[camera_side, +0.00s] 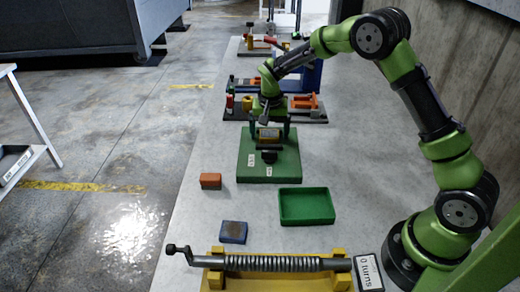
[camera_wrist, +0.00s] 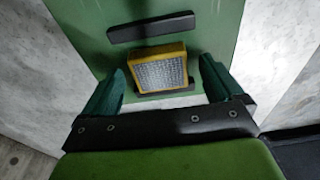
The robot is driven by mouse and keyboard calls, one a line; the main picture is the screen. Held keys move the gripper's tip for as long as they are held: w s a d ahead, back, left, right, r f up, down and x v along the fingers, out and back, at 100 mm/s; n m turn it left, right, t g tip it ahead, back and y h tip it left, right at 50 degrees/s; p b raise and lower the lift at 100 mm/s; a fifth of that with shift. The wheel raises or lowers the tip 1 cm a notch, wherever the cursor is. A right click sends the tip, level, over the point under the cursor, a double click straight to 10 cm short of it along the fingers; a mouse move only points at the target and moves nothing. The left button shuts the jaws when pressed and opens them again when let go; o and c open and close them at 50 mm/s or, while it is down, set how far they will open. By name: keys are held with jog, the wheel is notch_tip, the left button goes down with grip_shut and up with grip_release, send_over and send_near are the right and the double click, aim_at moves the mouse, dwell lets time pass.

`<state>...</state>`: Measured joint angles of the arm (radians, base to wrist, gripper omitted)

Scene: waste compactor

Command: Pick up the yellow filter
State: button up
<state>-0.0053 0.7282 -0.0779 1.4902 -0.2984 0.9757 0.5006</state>
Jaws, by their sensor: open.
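The yellow filter (camera_wrist: 158,72) has a yellow frame and a grey mesh face. In the wrist view it stands against the green base, with a dark bar above it and a dark strip below it. It also shows in the side view (camera_side: 268,133), partly covered by my gripper. My gripper (camera_wrist: 160,82) is open, with one finger to each side of the filter and gaps between. In the side view my gripper (camera_side: 269,136) is over the green base (camera_side: 248,172). I cannot tell whether the fingers reach down around the filter.
A green tray (camera_side: 306,207) lies empty to the right in front. An orange-red block (camera_side: 211,181) and a blue block (camera_side: 233,232) lie on the table's left. A spring on a yellow stand (camera_side: 282,264) fills the front. Fixtures with orange parts (camera_side: 304,102) stand behind.

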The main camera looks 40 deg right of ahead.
jog(key=shift+c, duration=0.4)
jog(key=c, duration=1.1)
